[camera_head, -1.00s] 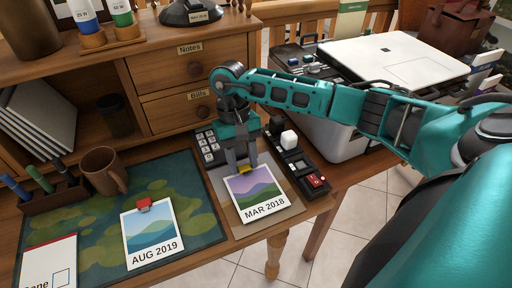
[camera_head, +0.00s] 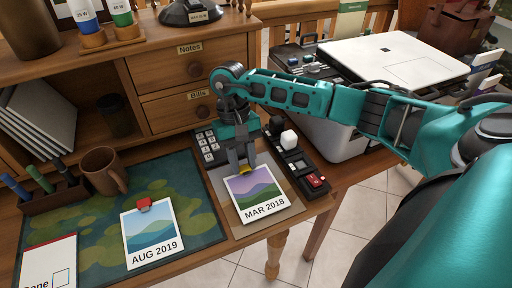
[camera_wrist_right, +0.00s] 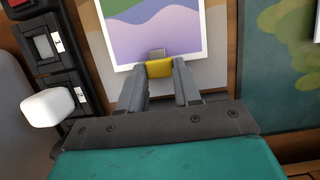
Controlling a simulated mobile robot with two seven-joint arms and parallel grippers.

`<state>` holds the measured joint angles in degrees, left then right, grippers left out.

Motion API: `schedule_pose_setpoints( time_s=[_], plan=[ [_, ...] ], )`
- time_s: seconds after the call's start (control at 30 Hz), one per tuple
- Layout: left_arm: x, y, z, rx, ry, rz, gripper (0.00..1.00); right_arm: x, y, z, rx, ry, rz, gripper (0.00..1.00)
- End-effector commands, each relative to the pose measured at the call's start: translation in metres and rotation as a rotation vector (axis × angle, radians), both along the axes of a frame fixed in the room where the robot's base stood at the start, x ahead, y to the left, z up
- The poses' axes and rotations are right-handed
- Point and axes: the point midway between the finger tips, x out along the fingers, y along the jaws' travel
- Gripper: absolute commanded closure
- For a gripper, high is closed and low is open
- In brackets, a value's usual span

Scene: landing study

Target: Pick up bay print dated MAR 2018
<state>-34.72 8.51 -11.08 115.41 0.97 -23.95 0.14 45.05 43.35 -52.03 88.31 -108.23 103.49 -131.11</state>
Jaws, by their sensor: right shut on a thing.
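The print dated MAR 2018 (camera_head: 256,190) shows purple and green hills and lies on a grey-brown mat (camera_head: 226,202) near the desk's front edge. A yellow clip sits at its top edge, and it also shows in the right wrist view (camera_wrist_right: 159,69). My right gripper (camera_head: 242,168) points down at that edge. Its fingers (camera_wrist_right: 160,80) are shut on the yellow clip, one on each side. The print (camera_wrist_right: 150,25) looks flat on or very close to the mat; I cannot tell which. My left gripper is not in view.
A print dated AUG 2019 (camera_head: 152,235) with a red clip lies on the green map mat (camera_head: 195,225). A keypad phone (camera_head: 208,148) stands behind my right gripper, and a black switch strip (camera_head: 298,165) is to its right. A brown mug (camera_head: 103,172) stands at the left.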

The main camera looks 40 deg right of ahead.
Motion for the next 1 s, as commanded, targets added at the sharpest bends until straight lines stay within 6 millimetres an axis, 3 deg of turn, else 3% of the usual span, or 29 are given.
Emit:
schedule_pose_setpoints(
  time_s=[0.03, 0.23, 1.0],
  plan=[
    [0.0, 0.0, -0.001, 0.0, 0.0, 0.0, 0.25, -0.004, 0.001, -0.007, -0.002, 0.012, 0.002, 1.0],
    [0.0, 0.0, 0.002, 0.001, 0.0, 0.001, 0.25, -0.004, 0.001, -0.001, -0.002, 0.011, 0.002, 1.0],
    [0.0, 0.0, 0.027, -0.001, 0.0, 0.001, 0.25, -0.002, 0.0, 0.059, -0.001, 0.004, 0.002, 1.0]
  ],
)
